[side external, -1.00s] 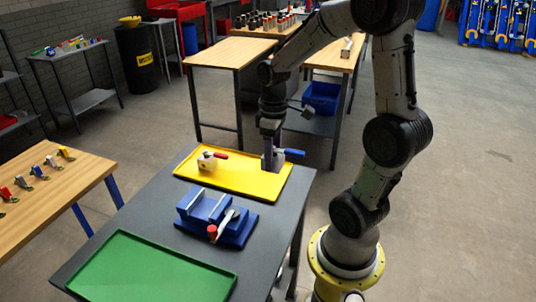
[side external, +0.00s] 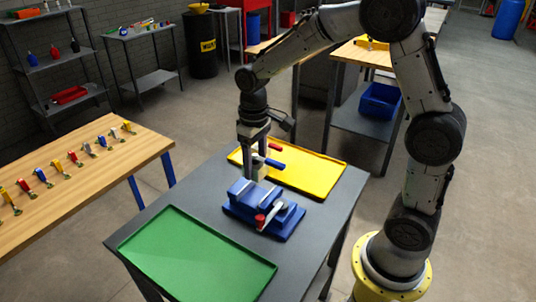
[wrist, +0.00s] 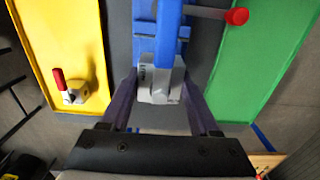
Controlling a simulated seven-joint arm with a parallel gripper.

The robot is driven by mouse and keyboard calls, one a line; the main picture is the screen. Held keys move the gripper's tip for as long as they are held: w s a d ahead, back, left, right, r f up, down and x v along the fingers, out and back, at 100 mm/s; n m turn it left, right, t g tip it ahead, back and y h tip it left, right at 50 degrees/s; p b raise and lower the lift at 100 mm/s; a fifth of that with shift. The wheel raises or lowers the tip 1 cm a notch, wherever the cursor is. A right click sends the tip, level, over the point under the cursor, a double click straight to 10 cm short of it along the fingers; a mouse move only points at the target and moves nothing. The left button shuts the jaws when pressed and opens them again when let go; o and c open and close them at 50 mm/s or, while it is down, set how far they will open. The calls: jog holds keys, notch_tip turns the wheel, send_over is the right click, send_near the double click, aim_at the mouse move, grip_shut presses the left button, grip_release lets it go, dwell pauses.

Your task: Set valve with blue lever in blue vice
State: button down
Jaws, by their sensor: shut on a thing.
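My gripper (side external: 254,160) is shut on the valve with the blue lever, gripping its grey body (wrist: 160,86) between both fingers. The blue lever (side external: 272,162) points right in the side view and up the picture, away from my palm, in the wrist view (wrist: 168,38). The blue vice (side external: 285,222) stands on the grey table, with a red-knobbed handle at its front. The held valve is upright at the vice's far side, close to its jaws. I cannot tell if they touch. The vice is partly hidden behind the lever in the wrist view.
A yellow tray (side external: 318,178) lies behind the vice, holding a valve with a red lever (wrist: 74,92). An empty green tray (side external: 195,260) lies in front. A wooden bench (side external: 60,185) with several coloured-lever valves stands at left.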

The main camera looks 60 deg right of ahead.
aim_at(255, 156)
dwell(0.3)
jog(key=shift+f, duration=2.15)
jog(key=shift+f, duration=1.75)
dwell(1.5)
jog(key=shift+c, duration=0.2)
grip_release()
notch_tip(255, 156, up, 14)
jog(key=shift+f, duration=0.1)
dwell(0.5)
